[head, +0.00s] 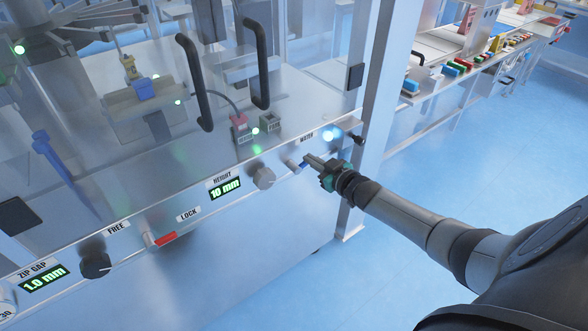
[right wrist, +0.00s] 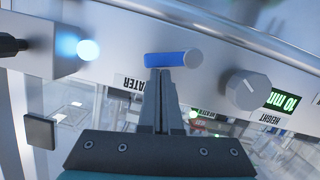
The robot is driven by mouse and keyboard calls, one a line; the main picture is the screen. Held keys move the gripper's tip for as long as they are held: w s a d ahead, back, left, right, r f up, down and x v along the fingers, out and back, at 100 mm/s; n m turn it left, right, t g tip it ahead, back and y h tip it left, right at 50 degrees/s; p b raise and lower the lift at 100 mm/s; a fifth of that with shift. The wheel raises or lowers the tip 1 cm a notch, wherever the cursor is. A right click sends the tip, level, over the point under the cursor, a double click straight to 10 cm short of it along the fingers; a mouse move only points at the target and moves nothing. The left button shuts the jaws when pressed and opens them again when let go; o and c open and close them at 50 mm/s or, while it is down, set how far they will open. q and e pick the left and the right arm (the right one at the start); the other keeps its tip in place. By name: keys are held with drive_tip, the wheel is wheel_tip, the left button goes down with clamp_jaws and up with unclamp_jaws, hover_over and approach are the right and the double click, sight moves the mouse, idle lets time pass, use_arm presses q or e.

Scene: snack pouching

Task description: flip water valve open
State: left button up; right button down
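The water valve is a small blue lever (head: 303,165) on a silver pivot on the machine's front rail, below the WATER label (head: 307,137). In the right wrist view the blue lever (right wrist: 168,59) lies nearly level across the picture, its silver pivot end at the right. My right gripper (head: 310,159) is at the lever from the right in the head view. In the right wrist view its fingers (right wrist: 162,78) are together, tips at the lever's edge. I cannot tell whether they touch it. My left gripper is not in view.
A glowing blue-white lamp (head: 328,135) and a black knob (head: 358,139) are right of the lever. A grey HEIGHT knob (head: 263,177) and a red LOCK lever (head: 166,239) are left along the rail. A metal post (head: 374,90) stands close behind my right gripper. Blue floor is clear at right.

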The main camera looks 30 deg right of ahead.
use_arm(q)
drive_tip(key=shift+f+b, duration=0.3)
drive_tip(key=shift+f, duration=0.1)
use_arm(e)
drive_tip(key=shift+d+f+m, duration=0.3)
drive_tip(key=shift+f+m, duration=0.15)
drive_tip(key=shift+m, duration=0.05)
drive_tip(key=shift+d, duration=0.1)
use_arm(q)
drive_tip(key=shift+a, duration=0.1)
